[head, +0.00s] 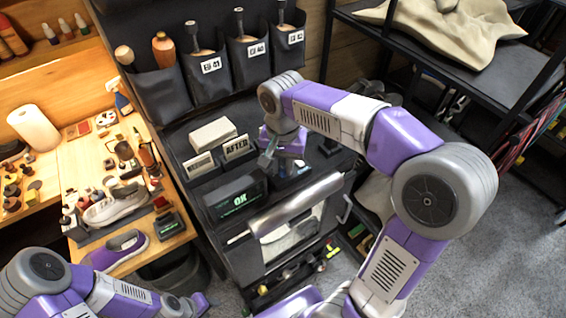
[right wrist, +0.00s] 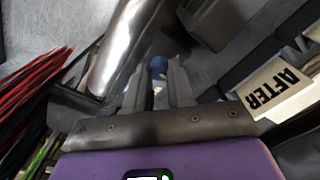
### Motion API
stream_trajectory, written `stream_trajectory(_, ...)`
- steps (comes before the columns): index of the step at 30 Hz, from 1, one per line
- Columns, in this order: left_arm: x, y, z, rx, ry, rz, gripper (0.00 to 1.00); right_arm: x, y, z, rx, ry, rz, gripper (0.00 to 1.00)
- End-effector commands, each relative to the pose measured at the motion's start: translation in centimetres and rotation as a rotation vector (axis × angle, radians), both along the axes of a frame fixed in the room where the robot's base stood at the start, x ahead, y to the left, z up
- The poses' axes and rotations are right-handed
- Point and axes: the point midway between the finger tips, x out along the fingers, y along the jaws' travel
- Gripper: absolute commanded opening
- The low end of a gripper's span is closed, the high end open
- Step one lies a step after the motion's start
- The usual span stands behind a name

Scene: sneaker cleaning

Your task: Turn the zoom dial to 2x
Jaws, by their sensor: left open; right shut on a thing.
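My right gripper (head: 268,160) reaches down over the top of the black cabinet, behind the box with the green OK display (head: 238,200). In the right wrist view its two dark fingers (right wrist: 160,85) are close together, with a small rounded blue thing (right wrist: 159,65) between their tips. This looks like the zoom dial, but its markings and setting cannot be read. In the head view the gripper and arm hide the dial. My left gripper (head: 190,302) is low at the left, empty and away from the cabinet.
AFTER (head: 238,147) and another sign stand beside a pale block (head: 212,133) left of my right gripper. A silver bar (head: 295,205) runs along the cabinet front. A workbench with a sneaker (head: 115,207) is at left, a dark shelf rack (head: 440,60) at right.

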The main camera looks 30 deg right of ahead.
Motion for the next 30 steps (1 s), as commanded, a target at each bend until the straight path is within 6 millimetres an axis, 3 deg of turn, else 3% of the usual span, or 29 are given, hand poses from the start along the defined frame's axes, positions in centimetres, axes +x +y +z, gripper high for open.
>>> stream_trajectory(5, 0.0, 0.0, 0.0, 0.000, 0.000, 0.000, 0.43, 0.1, 0.0, 0.1, 0.000, -0.004, 0.001, 0.00)
stream_trajectory(6, 0.0, 0.0, 0.0, 0.000, 0.000, 0.000, 0.43, 0.1, 0.0, 0.1, 0.000, -0.004, 0.001, 0.26)
stream_trajectory(11, 0.0, 0.0, 0.0, 0.000, 0.000, 0.000, 0.43, 0.0, 0.0, 0.1, 0.000, -0.003, 0.002, 0.48)
stream_trajectory(20, 0.0, 0.0, 0.0, 0.000, 0.000, 0.000, 0.43, 0.0, 0.0, 0.3, -0.001, -0.002, 0.002, 0.48)
stream_trajectory(30, 0.0, 0.0, 0.4, 0.000, 0.000, 0.000, 0.43, 0.1, 0.0, 5.4, 0.001, -0.007, 0.002, 0.48)
